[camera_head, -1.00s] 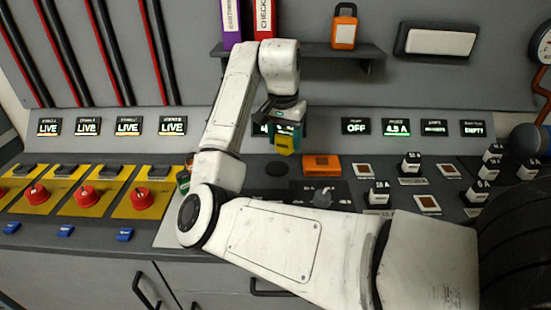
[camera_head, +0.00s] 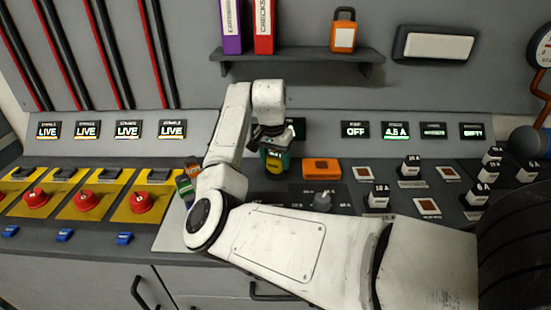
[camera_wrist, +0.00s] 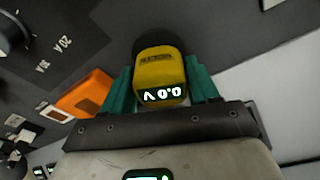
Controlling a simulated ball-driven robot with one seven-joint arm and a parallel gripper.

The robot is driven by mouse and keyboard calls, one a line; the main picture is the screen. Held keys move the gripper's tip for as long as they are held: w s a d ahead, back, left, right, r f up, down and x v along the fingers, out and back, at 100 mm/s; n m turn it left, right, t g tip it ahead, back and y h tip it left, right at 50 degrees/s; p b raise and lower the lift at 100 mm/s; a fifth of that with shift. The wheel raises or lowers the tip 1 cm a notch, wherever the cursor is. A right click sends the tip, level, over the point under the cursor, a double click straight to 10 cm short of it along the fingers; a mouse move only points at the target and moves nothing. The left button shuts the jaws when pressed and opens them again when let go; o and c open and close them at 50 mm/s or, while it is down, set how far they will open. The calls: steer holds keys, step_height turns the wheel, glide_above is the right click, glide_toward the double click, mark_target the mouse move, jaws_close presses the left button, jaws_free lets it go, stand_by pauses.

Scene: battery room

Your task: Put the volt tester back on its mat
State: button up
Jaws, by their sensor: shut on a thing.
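The yellow volt tester (camera_wrist: 160,72) is held between the green fingers of my gripper (camera_wrist: 161,92) in the wrist view; its display reads 0.0 V. In the head view my gripper (camera_head: 275,152) points down at the console with the tester (camera_head: 274,163) low over the panel, left of the orange box. A dark round patch, seemingly the mat (camera_wrist: 158,42), shows just beyond the tester's far end in the wrist view. In the head view the tester and gripper cover most of that spot. I cannot tell whether the tester touches it.
The orange box (camera_head: 321,169) sits close to the right of the tester; it also shows in the wrist view (camera_wrist: 84,93). A grey rotary knob (camera_head: 322,201) is in front. Red knobs (camera_head: 86,199) are at left, several labelled plugs (camera_head: 411,165) at right. A shelf (camera_head: 300,57) hangs above.

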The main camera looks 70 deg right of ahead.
mark_target(273, 160)
steer(key=shift+f, duration=0.15)
steer(key=o, duration=0.9)
steer(key=shift+o, duration=0.2)
step_height(273, 160, up, 12)
steer(key=a, duration=0.1)
steer(key=shift+a, duration=0.4)
